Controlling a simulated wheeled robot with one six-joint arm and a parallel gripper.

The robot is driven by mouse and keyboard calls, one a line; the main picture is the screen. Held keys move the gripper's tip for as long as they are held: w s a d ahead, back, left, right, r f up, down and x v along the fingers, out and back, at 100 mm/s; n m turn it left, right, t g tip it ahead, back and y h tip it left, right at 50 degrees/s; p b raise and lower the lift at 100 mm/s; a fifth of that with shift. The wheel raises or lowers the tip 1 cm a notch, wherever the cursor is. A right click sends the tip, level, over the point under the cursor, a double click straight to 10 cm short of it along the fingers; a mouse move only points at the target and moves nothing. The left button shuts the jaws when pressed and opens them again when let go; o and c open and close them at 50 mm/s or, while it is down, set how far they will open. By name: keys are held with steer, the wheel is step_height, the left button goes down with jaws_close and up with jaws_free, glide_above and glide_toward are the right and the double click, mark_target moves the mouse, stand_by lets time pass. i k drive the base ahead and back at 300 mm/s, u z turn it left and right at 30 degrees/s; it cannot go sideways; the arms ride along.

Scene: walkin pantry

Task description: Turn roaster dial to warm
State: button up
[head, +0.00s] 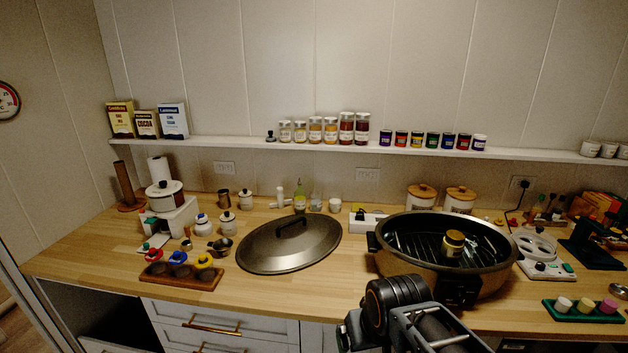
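The roaster (388,262) is a large dark oval pan with a bronze-toned body, standing open on the counter right of centre. A wire rack shows inside it, with a jar (453,244) and a shiny silvery item (477,246) in it. A black control box (458,292) is on its front, partly behind my arm. The dial and its setting are too dark and small to read. The roaster's lid (280,250) lies on the counter to the left. My arm's links rise from the bottom edge in front of the roaster; I cannot make out my gripper's fingers.
A wooden tray (215,280) with coloured-lid items sits front left, and a green tray (572,314) front right. A white appliance (540,262) stands right of the roaster. Canisters (460,200) stand behind it. Jars and boxes line the wall shelf (380,147).

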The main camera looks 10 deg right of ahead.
mark_target(459, 297)
steer(key=z, duration=2.35)
steer(key=k, duration=0.85)
steer(key=u, duration=1.45)
steer(key=i, duration=0.5)
steer(key=z, duration=0.05)
